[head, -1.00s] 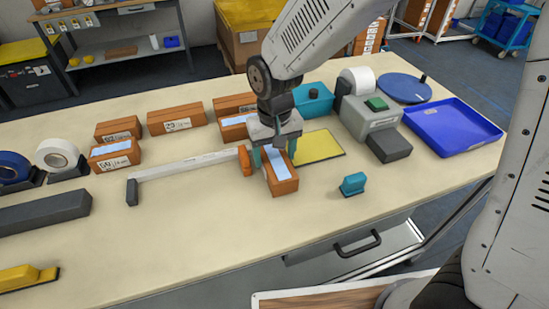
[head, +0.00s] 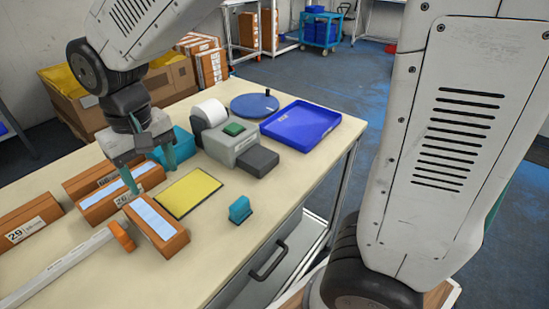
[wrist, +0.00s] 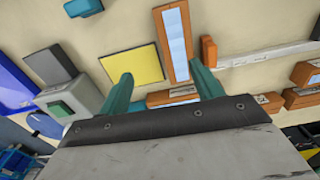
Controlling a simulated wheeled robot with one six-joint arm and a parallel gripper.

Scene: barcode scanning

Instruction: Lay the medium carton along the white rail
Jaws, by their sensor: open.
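My gripper (head: 150,176) is open and empty, raised behind an orange carton (head: 158,217) with a pale blue top strip. That carton lies crosswise to the white rail (head: 62,265), just past the rail's orange end piece (head: 122,236), with a narrow gap. It also shows beyond my fingers in the wrist view (wrist: 174,45). Another strip-topped carton (head: 95,205) lies farther back, partly hidden by my gripper. In the wrist view it shows partly between my fingers (wrist: 175,98). I cannot tell by size which carton is the medium one.
A yellow mat (head: 188,192) lies right of the carton, with a small teal block (head: 240,209) nearby. A grey machine (head: 228,143) and a blue tray (head: 300,128) stand farther right. A numbered carton (head: 28,226) is at left.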

